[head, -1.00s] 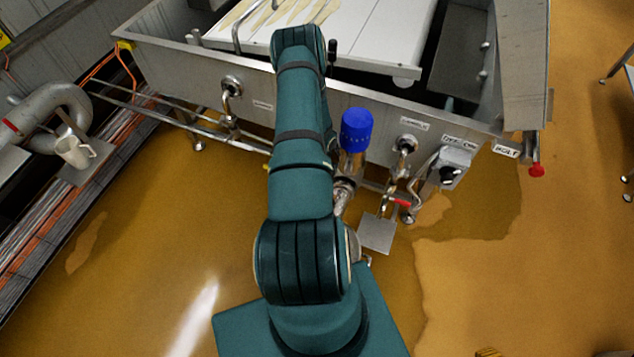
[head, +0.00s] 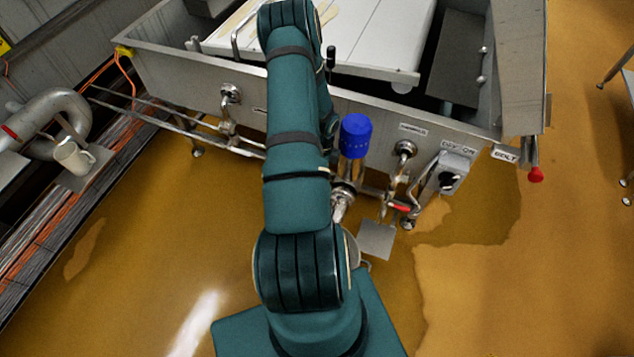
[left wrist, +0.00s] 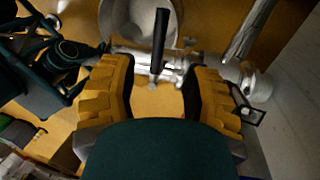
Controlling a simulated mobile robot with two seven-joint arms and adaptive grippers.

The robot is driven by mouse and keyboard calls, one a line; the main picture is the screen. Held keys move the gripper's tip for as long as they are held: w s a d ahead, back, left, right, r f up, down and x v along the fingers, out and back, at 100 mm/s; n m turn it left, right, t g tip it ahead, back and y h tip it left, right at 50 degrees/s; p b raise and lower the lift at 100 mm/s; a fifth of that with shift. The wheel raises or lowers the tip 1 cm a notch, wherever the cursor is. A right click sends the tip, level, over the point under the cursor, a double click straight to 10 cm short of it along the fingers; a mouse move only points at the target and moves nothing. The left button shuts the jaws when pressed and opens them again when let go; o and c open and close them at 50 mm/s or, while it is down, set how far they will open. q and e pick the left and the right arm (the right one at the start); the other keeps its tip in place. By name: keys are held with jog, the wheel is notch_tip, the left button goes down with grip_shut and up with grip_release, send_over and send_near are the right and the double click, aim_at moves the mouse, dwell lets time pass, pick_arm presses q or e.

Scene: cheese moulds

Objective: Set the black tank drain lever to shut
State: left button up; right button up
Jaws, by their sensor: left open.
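In the left wrist view a black lever (left wrist: 160,40) stands on a steel pipe valve (left wrist: 168,68). The lever points up in the picture, across the line of the pipe. My left gripper (left wrist: 158,88) is open, with one yellow-and-black finger on each side of the picture. The lever and part of the pipe show between and beyond the fingertips; I cannot tell whether either finger touches them. In the head view my arm covers the gripper and the drain lever. The steel tank (head: 175,75) stands behind my arm. My right gripper is not in view.
Right of my arm are a blue-capped fitting (head: 355,136), a red lever (head: 401,208), a switch box (head: 452,170) and a red knob (head: 536,174). Steel rails (head: 150,115) run along the tank's left front. A round pale vessel (left wrist: 138,20) lies beyond the lever.

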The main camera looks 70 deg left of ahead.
pick_arm(q)
jog(key=shift+w+a+r, duration=0.15)
jog(key=shift+r, duration=0.85)
jog(key=shift+w+a+r, duration=0.1)
jog(key=shift+r, duration=0.85)
jog(key=shift+s, duration=0.1)
